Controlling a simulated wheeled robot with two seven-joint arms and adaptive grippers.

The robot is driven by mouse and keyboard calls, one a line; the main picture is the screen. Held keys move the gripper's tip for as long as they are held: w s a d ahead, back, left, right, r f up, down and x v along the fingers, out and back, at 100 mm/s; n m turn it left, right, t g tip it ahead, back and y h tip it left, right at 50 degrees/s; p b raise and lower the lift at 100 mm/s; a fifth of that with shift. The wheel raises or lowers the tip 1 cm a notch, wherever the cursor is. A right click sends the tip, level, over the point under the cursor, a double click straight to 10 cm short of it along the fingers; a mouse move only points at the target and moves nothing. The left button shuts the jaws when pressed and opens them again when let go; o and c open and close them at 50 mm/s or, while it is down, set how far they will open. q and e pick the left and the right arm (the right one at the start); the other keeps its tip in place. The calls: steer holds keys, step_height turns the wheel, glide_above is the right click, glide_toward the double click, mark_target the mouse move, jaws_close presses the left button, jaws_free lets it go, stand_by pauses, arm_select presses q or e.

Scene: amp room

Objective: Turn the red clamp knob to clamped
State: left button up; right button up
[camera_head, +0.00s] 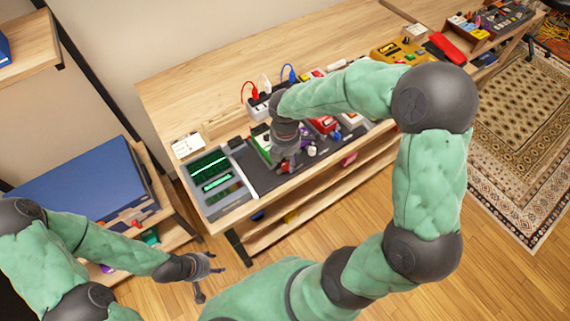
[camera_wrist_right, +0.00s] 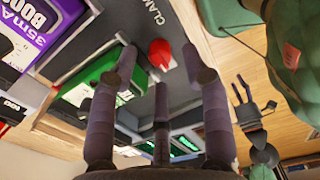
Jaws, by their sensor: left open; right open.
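The red clamp knob (camera_wrist_right: 160,51) shows in the right wrist view on a grey panel, beside lettering that begins "CLAM". My right gripper (camera_wrist_right: 158,63) is open, with its fingers spread to either side of the knob. I cannot tell whether they touch it.
A green pedal (camera_wrist_right: 95,85) and a purple-and-white pedal (camera_wrist_right: 45,25) lie close to my right fingers. A device with green-lit screens (camera_head: 211,178) stands at the bench's left end. A power strip with red and blue plugs (camera_head: 262,103) is behind. The floor in front is clear.

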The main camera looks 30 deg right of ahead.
steer(key=shift+f, duration=1.05)
jaws_close()
